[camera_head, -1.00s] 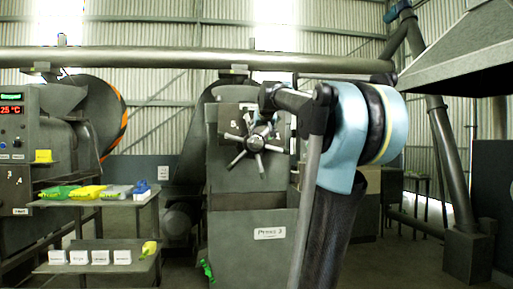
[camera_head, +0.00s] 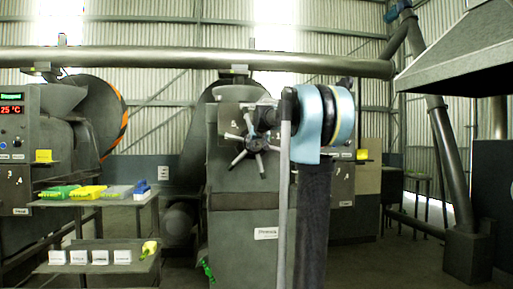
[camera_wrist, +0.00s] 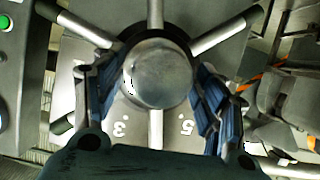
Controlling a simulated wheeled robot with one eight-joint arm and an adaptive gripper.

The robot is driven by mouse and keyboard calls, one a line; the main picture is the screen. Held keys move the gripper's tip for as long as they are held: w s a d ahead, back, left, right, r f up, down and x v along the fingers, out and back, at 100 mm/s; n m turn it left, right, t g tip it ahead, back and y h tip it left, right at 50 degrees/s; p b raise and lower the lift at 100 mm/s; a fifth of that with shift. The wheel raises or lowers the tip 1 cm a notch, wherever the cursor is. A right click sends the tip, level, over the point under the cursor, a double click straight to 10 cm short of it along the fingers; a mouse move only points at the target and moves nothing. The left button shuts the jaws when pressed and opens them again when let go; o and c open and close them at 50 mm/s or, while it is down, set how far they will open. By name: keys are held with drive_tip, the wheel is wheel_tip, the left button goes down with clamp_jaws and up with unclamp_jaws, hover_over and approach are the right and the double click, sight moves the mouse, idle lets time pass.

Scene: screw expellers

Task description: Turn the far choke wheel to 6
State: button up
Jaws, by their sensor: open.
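The choke wheel (camera_head: 254,144) is a dark handwheel with several metal spokes on the front of the press labelled like "Press 3" (camera_head: 251,190). In the wrist view its round grey hub (camera_wrist: 162,75) is central, with spokes spreading outward. My gripper (camera_head: 264,117) is at the wheel in the head view. In the wrist view my gripper (camera_wrist: 148,88) is open, its blue-padded fingers on either side of the hub, among the spokes. I cannot tell whether they touch the spokes.
A shelf stand (camera_head: 110,201) at left holds green, yellow and blue items, with white labelled blocks on its lower shelf. Another machine (camera_head: 15,150) with a red temperature display stands far left. A large hood (camera_head: 460,50) hangs at upper right. A green light (camera_wrist: 5,22) shows beside the wheel.

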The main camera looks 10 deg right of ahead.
drive_tip(key=shift+w+f, duration=0.3)
drive_tip(key=shift+w, duration=0.35)
drive_tip(key=c, duration=1.5)
drive_tip(key=shift+d, duration=0.15)
